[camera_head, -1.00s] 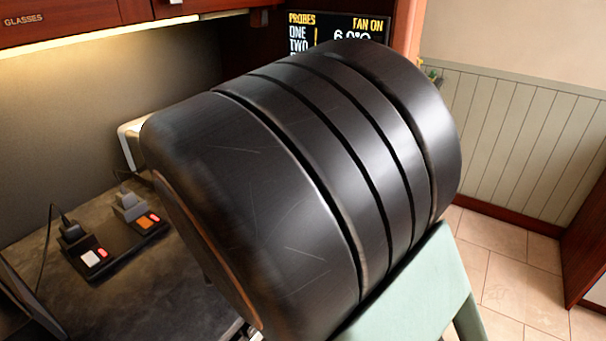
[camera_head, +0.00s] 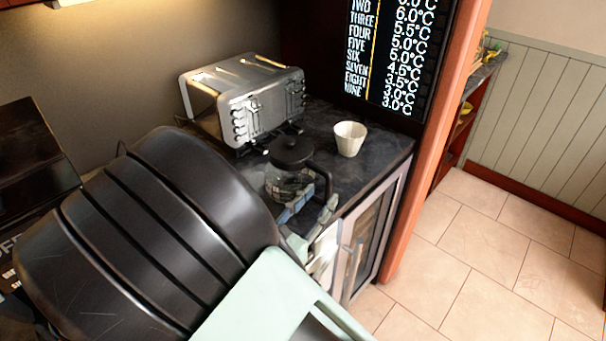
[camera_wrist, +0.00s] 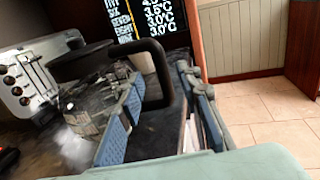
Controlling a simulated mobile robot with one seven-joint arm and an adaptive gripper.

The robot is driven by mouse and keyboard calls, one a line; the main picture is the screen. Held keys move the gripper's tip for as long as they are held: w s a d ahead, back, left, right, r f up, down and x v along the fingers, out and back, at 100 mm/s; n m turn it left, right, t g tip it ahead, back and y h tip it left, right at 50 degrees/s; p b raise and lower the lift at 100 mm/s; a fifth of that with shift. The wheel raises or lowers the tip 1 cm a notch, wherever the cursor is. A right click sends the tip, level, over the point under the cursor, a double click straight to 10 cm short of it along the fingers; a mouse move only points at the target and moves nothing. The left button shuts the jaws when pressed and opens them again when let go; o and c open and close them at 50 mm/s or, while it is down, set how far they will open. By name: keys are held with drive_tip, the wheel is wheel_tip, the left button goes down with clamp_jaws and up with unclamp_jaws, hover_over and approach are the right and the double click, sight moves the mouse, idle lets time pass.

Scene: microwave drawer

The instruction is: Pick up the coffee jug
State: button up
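The coffee jug (camera_head: 284,183) stands on the dark counter, with clear glass sides, a black lid and a black handle. In the wrist view, the jug (camera_wrist: 92,103) is at the left, with its black handle (camera_wrist: 172,75) reaching to the right. My gripper (camera_head: 310,208) is at the jug's near right side and partly hides it. In the wrist view, my gripper (camera_wrist: 159,85) is open, with blue-padded fingers apart. The handle shows between the fingers in that view; I cannot tell whether either finger touches it. The jug's lower part is partly hidden.
A silver toaster (camera_head: 245,100) stands behind and left of the jug. A white cup (camera_head: 349,138) stands to its right. A dark temperature display (camera_head: 395,55) is behind. The counter (camera_head: 385,150) ends at a glass-fronted cabinet; open tiled floor (camera_head: 480,260) lies right.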

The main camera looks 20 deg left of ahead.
sight(327, 192)
drive_tip(key=w, duration=0.2)
drive_tip(key=w+d, duration=0.1)
drive_tip(key=w, duration=0.1)
drive_tip(key=shift+w+d+f, duration=0.1)
drive_tip(key=shift+w, duration=0.1)
clamp_jaws()
idle(0.3)
